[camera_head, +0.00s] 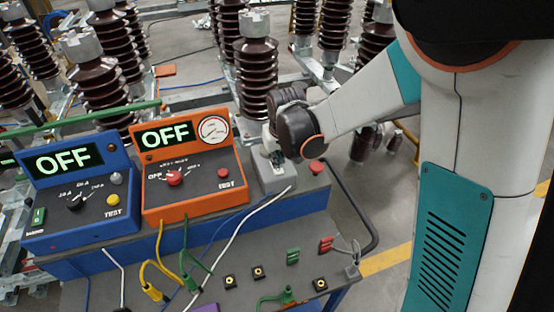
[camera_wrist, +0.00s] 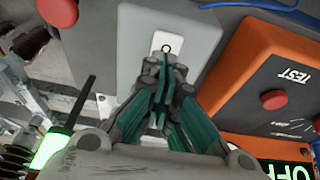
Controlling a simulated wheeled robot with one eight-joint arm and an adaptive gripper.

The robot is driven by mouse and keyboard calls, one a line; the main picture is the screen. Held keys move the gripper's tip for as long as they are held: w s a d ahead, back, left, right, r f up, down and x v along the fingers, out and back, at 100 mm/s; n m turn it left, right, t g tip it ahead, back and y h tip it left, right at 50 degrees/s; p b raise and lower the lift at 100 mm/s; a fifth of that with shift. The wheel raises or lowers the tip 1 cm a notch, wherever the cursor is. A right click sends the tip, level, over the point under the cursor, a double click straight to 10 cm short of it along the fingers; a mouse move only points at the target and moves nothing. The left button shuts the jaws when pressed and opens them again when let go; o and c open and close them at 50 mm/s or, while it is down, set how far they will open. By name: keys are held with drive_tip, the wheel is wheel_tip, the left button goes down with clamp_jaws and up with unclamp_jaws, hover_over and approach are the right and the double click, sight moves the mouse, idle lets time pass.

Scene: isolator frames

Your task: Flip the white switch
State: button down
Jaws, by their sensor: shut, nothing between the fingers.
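The white switch (camera_wrist: 163,40) shows in the wrist view as a white plate with a small dark ring mark, on a grey box (camera_wrist: 130,50). In the head view my gripper (camera_head: 277,160) is above the box and hides the switch.
The orange unit (camera_head: 196,208) and the blue unit (camera_head: 60,236), both reading OFF, stand left of the box. A red button (camera_head: 316,167) is just right of it. Cables cross the bench (camera_head: 240,262) in front. Brown insulators (camera_head: 257,75) stand behind.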

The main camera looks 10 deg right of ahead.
drive_tip(key=shift+r+p, duration=0.35)
drive_tip(key=shift+r, duration=0.15)
drive_tip(key=s+p+v, duration=0.1)
drive_tip(key=p+v, duration=0.2)
drive_tip(key=v, duration=1)
drive_tip(key=shift+s+d+f, duration=0.15)
drive_tip(key=shift+f, duration=0.05)
drive_tip(key=s+d+f+m+t+b, duration=0.1)
drive_tip(key=s+d+f+t+b, duration=0.1)
drive_tip(key=s+d+b, duration=0.3)
drive_tip(key=s+d+f+m+t+b, duration=0.1)
drive_tip(key=s+d+f+b, duration=0.3)
drive_tip(key=s, duration=1)
drive_tip(key=d+t+b, duration=0.1)
drive_tip(key=d+b, duration=0.1)
drive_tip(key=b, duration=0.2)
drive_tip(key=shift+s+h, duration=0.25)
drive_tip(key=shift+h, duration=0.05)
